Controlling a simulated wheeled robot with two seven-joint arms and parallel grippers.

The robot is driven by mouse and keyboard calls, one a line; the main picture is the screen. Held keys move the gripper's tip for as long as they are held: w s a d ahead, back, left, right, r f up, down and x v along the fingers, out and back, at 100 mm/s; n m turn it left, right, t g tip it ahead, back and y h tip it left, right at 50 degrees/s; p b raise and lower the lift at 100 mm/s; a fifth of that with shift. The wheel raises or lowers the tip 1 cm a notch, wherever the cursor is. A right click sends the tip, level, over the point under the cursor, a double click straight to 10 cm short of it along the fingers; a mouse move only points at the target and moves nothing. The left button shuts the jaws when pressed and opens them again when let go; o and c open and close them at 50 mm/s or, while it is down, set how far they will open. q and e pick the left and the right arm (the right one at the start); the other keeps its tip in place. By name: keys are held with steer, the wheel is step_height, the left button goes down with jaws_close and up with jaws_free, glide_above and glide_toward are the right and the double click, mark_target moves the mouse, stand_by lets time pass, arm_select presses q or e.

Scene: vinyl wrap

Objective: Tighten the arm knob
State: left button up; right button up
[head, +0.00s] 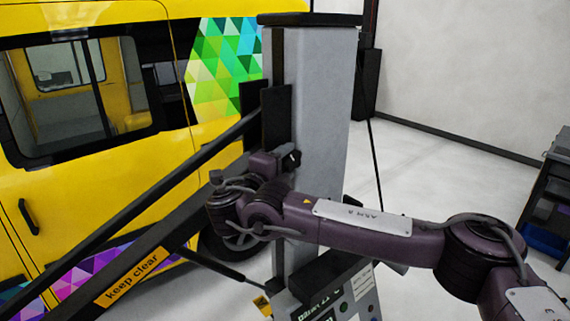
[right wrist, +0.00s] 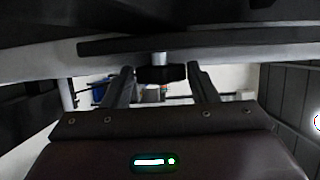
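The arm knob (right wrist: 161,75) is a black, wide-winged knob on a short pale stem, under a dark beam in the right wrist view. My right gripper (right wrist: 161,72) is open, with one finger on each side of the knob. A narrow gap shows between the knob and each finger, so they look apart. In the head view my right gripper (head: 282,158) is in front of the grey lift column, beside the dark lift arms. I cannot make out the knob there. My left gripper is not in view.
A grey lift column (head: 322,120) stands in the middle. A dark lift arm (head: 165,232) with a "keep clear" label slants down left, in front of a yellow van (head: 160,30). A control box (head: 338,295) is below my right arm. Open floor (head: 430,170) lies to the right.

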steer(key=c, duration=0.6)
steer(key=r+g+p, duration=0.1)
steer(key=p, duration=0.3)
steer(key=shift+m+g+y, duration=0.3)
steer(key=shift+m+y, duration=0.1)
steer(key=shift+f+g+p, duration=0.2)
steer(key=shift+g+p, duration=0.1)
steer(key=shift+p, duration=0.4)
steer(key=o, duration=1)
